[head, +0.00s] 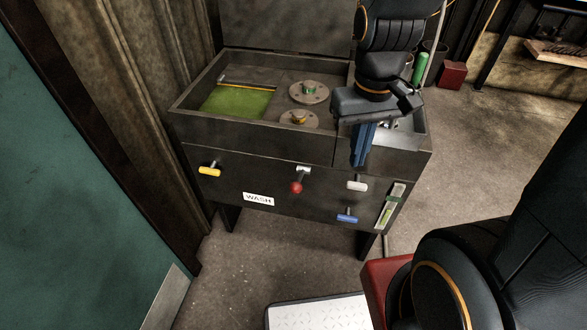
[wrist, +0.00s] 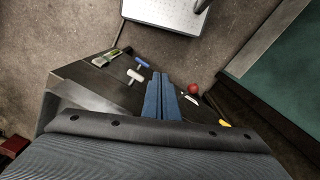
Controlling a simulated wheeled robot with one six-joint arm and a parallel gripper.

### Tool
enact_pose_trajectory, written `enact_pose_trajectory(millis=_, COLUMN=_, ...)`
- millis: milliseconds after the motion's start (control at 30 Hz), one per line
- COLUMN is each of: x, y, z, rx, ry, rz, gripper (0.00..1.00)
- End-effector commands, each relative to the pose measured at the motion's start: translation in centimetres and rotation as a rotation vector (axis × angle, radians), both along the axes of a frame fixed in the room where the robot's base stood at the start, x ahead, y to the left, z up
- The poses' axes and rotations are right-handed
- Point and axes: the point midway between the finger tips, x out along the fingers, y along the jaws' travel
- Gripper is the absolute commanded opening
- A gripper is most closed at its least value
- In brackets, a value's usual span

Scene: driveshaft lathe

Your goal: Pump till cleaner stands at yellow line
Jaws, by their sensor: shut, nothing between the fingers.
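The dark wash tank (head: 260,150) stands with a WASH label on its front. Green cleaner (head: 238,102) lies in its left compartment, with a thin yellow line (head: 247,87) along the far side. A sight gauge (head: 390,206) with green in it is at the front's right end; its exact level is too small to read. A red-knobbed lever (head: 297,186) is on the front, also seen in the wrist view (wrist: 193,88). My gripper (head: 360,160) is shut and empty, pointing down before the tank's right part, above the white T-handle (head: 357,185) and apart from the red knob.
A yellow handle (head: 209,170) is at the front's left and a blue T-handle (head: 347,217) low at right. Two round flanged parts (head: 309,92) sit in the tank. A white-topped platform (head: 318,313) stands on the floor in front. A teal panel (head: 70,200) is at left.

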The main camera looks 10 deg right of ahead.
Motion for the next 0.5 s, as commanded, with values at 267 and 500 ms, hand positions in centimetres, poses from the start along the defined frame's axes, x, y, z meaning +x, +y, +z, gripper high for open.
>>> enact_pose_trajectory(millis=267, x=6.6, y=6.1, z=1.9, rx=0.02, ry=0.138, rz=0.549, gripper=0.0)
enact_pose_trajectory(millis=500, x=10.1, y=11.7, z=1.4, rx=0.063, ry=0.25, rz=0.974, gripper=0.0)
